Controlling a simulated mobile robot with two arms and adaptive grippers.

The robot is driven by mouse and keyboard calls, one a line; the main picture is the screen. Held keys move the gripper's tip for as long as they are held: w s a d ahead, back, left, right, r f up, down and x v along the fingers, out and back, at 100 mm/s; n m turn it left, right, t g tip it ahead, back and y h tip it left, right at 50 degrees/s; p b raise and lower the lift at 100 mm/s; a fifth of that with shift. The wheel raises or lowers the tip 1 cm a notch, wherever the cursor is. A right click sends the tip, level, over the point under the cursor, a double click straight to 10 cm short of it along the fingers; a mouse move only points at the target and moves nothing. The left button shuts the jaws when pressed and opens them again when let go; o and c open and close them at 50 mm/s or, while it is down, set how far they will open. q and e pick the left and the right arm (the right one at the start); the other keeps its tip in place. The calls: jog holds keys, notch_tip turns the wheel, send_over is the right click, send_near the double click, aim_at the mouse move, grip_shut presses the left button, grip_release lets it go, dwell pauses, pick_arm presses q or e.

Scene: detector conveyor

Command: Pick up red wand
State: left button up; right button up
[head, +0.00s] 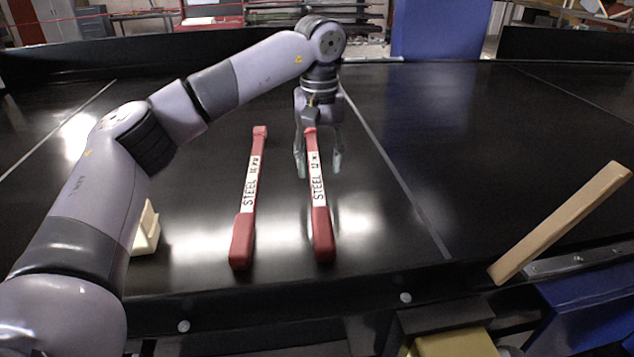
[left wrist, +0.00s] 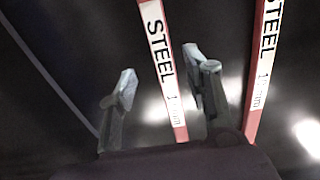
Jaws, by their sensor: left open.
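Two red wands with white STEEL labels lie lengthwise on the black conveyor in the head view: a left wand (head: 243,235) and a right wand (head: 321,230). My left gripper (head: 319,167) is open over the far part of the right wand, one finger on each side of it. In the left wrist view, this wand (left wrist: 179,133) runs between the open fingers (left wrist: 160,66), with dark gaps showing beside it. The other wand (left wrist: 249,120) lies outside the fingers, to the right. The far end of the right wand is partly hidden by the gripper. My right gripper is not in view.
The black conveyor (head: 400,100) has free room left and right of the wands. A cream block (head: 147,228) sits at the left, partly behind my left arm. A tan bar (head: 560,225) slants across the near right edge. A blue box (head: 440,30) stands behind.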

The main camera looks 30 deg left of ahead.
aim_at(317, 184)
pick_arm(q)
jog(key=f, duration=0.1)
jog(key=f+p, duration=0.1)
jog(key=f, duration=0.1)
jog(key=f+p, duration=0.1)
jog(key=shift+w+a+f, duration=0.1)
jog(key=shift+a+f, duration=0.1)
jog(key=shift+a, duration=0.05)
jog(key=shift+f, duration=0.2)
jog(key=shift+c, duration=1.1)
grip_shut()
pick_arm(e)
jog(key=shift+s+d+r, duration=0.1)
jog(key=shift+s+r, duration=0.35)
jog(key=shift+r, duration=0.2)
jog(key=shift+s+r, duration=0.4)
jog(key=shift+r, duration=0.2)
